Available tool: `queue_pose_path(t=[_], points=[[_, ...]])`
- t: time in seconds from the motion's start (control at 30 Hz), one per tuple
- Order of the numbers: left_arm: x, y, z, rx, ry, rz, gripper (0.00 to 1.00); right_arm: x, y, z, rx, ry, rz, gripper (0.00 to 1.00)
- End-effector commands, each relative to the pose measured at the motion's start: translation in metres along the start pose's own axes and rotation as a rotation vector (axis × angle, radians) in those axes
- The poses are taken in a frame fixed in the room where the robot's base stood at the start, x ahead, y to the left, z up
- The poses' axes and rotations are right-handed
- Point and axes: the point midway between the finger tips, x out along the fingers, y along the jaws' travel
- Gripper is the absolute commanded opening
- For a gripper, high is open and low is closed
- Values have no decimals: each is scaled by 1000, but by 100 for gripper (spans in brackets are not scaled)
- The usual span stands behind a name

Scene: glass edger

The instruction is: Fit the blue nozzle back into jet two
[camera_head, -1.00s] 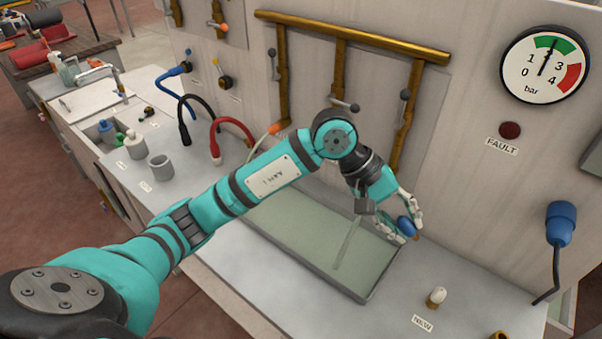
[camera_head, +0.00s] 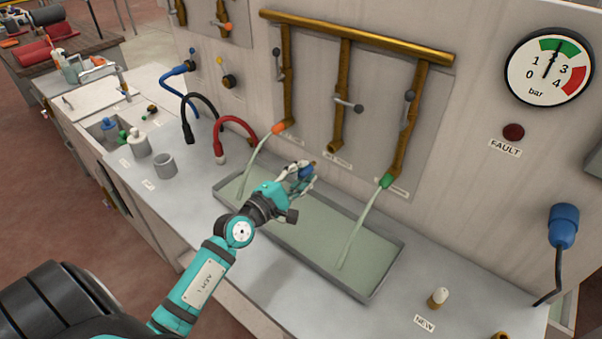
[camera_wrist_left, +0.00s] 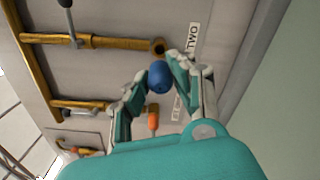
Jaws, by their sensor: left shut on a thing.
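My left gripper (camera_head: 303,178) is shut on the blue nozzle (camera_head: 305,172), holding it above the tray, in front of and below the bare lower end of the middle brass pipe (camera_head: 336,140). In the left wrist view the blue nozzle (camera_wrist_left: 159,77) sits between the fingertips (camera_wrist_left: 158,84). The open brass mouth of jet two (camera_wrist_left: 157,47) shows just beyond it, beside a label reading TWO (camera_wrist_left: 193,38). Nozzle and pipe look apart. My right gripper is in neither view.
An orange nozzle (camera_head: 279,128) on the left pipe and a green nozzle (camera_head: 387,181) on the right pipe pour streams into the grey tray (camera_head: 372,293). A small white-topped piece (camera_head: 438,297) stands by a NEW label. Bent hoses (camera_head: 237,121) stand left of the tray.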

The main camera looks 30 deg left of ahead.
Motion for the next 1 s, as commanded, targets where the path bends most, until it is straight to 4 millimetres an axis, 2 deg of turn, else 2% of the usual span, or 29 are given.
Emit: queue_pose_path(t=[0.47, 1.0], points=[[-2, 1, -2, 5, 6, 1, 0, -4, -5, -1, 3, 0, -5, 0], [47, 0, -2, 2, 5, 2, 0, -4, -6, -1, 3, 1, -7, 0]])
